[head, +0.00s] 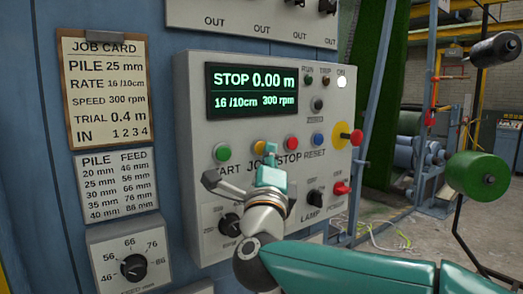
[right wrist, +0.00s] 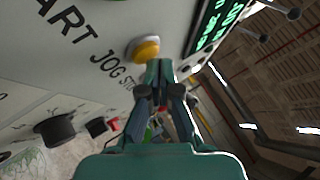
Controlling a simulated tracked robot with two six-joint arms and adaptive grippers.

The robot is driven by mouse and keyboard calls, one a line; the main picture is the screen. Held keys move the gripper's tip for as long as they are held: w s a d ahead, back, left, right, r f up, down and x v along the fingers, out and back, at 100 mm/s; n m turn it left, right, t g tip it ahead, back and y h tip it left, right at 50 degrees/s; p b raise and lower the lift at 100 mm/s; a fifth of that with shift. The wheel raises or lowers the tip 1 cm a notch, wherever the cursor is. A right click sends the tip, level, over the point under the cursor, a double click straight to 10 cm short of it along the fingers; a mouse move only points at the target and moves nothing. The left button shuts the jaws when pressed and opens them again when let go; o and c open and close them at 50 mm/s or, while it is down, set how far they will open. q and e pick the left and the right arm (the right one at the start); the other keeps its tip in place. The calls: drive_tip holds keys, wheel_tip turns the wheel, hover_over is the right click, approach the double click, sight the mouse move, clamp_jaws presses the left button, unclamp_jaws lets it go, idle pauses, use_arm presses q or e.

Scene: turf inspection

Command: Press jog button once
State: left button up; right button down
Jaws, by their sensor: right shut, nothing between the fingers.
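The yellow jog button (head: 257,149) sits on the grey control panel (head: 208,100), between the green start button (head: 223,155) and the red stop button (head: 291,143). My right gripper (head: 271,149) is shut and empty, in front of the panel just right of the jog button. It partly covers the JOG and STOP labels. In the right wrist view the yellow button (right wrist: 145,49) shows just beyond and left of the closed fingertips (right wrist: 159,65). I cannot tell whether they touch. My left gripper is not in view.
The display (head: 252,91) reads STOP 0.00 m, 16/10cm, 300 rpm. A blue reset button (head: 318,139) and a red knob on a yellow plate (head: 342,132) are to the right. Dark knobs (head: 231,223) sit below. A job card (head: 105,90) hangs left.

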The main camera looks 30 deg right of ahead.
drive_tip(key=shift+w, duration=0.45)
idle(0.4)
drive_tip(key=shift+s, duration=0.1)
drive_tip(key=shift+s+b, duration=0.75)
drive_tip(key=shift+s, duration=0.05)
drive_tip(key=shift+s, duration=0.1)
drive_tip(key=s, duration=0.1)
drive_tip(key=s+b, duration=0.1)
drive_tip(key=s, duration=0.1)
drive_tip(key=s+b, duration=0.1)
drive_tip(key=shift+s+d, duration=0.25)
drive_tip(key=shift+s, duration=0.15)
idle(0.8)
